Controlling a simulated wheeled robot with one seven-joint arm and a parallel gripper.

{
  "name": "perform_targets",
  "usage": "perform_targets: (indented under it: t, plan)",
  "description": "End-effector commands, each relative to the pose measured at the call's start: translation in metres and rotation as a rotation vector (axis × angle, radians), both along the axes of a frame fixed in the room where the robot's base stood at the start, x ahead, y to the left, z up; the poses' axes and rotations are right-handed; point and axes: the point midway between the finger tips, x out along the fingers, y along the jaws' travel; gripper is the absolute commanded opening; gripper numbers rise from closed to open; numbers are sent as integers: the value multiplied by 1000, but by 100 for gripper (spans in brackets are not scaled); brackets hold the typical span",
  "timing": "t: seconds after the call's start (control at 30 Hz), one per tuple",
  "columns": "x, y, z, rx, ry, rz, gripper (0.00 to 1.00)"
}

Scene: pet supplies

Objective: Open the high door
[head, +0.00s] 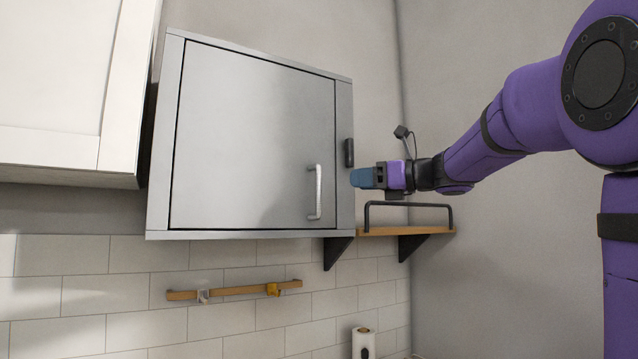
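The high door (252,135) is the grey front of a wall cabinet (345,190) in the head view. It looks closed flush in its frame. A pale vertical bar handle (315,192) sits at its lower right. My gripper (358,178) is to the right of the cabinet, at about the height of the handle's upper end, and points left. It is apart from the handle. Its blue fingers are seen from the side and overlap, so the gap between them is hidden.
A white cupboard (65,80) hangs at the left. A wooden shelf (405,231) with a black rail (408,205) lies below my gripper. A wooden hook rail (235,291) and a paper roll (363,343) are lower down. A small dark box (349,152) is on the cabinet's right side.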

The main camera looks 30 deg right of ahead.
Motion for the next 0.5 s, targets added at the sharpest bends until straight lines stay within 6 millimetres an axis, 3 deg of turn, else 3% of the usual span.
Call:
perform_targets:
  t: [0.17, 0.5]
  plan:
    - [11, 6, 2, 16, -1, -2, 39]
    - [58, 41, 1, 13, 0, 1, 39]
